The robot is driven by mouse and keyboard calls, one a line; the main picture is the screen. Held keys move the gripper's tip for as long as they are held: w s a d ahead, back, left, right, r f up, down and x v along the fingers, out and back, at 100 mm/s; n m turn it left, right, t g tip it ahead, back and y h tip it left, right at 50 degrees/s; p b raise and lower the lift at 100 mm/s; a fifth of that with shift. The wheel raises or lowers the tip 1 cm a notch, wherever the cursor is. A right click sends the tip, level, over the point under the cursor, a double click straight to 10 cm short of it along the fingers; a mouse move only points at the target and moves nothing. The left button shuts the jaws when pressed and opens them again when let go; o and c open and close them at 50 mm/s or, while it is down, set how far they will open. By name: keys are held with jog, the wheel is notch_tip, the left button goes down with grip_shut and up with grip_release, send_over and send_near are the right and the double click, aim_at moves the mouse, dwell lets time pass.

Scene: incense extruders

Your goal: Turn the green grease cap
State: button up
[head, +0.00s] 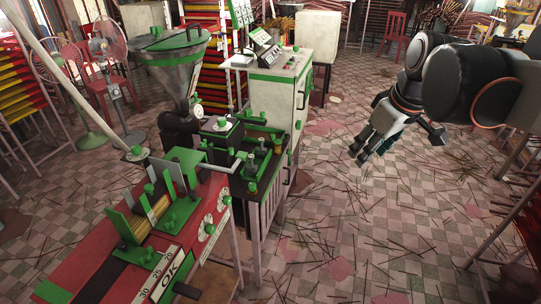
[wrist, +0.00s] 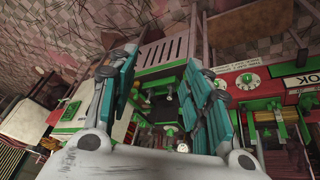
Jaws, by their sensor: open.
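The incense extruder has several small green caps and knobs, and I cannot tell for sure which is the grease cap. In the head view, a green-topped brass fitting (head: 278,146) stands on the machine's green deck, and a small green cap (head: 252,187) sits at the deck's front edge. My gripper (head: 360,157) is open and empty, in the air right of the machine, clear of it. In the wrist view my gripper (wrist: 160,62) has its teal-padded fingers wide apart. The deck with small knobs (wrist: 167,92) shows between them, farther off.
The red extruder bed (head: 95,262) with green clamps and dials is front left. A grey hopper (head: 178,75) with a green lid and a control cabinet (head: 283,85) stand behind. Loose sticks litter the tiled floor (head: 350,235). The air between gripper and machine looks clear.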

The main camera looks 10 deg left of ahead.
jog(key=w+a+f+n+g, duration=0.15)
jog(key=w+a+n, duration=0.25)
jog(key=w+a, duration=0.45)
jog(key=n+g+y+p, duration=0.25)
jog(key=n+g, duration=0.25)
jog(key=n, duration=0.8)
send_over(253, 184)
jog(key=w+d, duration=0.3)
jog(key=d, duration=0.1)
notch_tip(253, 184, down, 20)
jog(key=shift+h, duration=0.45)
jog(key=b+x, duration=0.4)
jog(key=x, duration=0.9)
jog(key=c, duration=1.1)
